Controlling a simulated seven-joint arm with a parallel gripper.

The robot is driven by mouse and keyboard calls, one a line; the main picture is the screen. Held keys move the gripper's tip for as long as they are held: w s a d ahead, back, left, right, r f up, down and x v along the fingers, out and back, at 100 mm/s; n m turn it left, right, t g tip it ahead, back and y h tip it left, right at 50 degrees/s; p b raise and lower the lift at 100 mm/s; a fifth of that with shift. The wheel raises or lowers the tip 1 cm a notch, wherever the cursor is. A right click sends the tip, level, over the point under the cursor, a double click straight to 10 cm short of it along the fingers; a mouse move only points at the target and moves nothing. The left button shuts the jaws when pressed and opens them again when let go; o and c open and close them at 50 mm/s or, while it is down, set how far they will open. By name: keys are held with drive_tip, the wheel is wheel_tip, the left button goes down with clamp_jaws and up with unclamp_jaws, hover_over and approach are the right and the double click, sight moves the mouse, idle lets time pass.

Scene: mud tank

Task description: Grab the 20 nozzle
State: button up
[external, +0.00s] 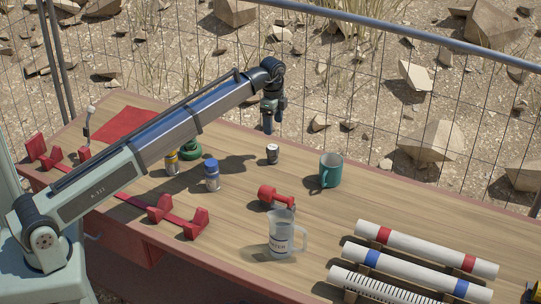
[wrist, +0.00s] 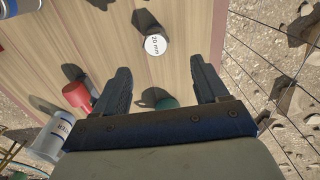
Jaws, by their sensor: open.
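The 20 nozzle (wrist: 155,44) is a small piece whose white round top reads "20 mm" in the wrist view. It stands on the wooden table, just beyond my fingertips and roughly centred between them. In the external view a small black piece with a white top (external: 272,154), likely the same nozzle, stands on the table below and slightly right of my gripper (external: 267,127). My gripper points down above the table. In the wrist view its two fingers (wrist: 160,68) are apart, with nothing between their tips.
A blue-topped jar (external: 212,175) and an orange-topped jar (external: 171,163) are left. Banded tubes (external: 425,249) lie front right. A wire fence runs behind the table.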

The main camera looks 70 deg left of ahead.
sight(272, 153)
wheel_tip(272, 153, down, 14)
drive_tip(key=m, duration=1.2)
drive_tip(key=shift+s+r, duration=0.1)
drive_tip(key=shift+r, duration=0.05)
drive_tip(key=shift+a, duration=0.1)
drive_tip(key=c, duration=1.1)
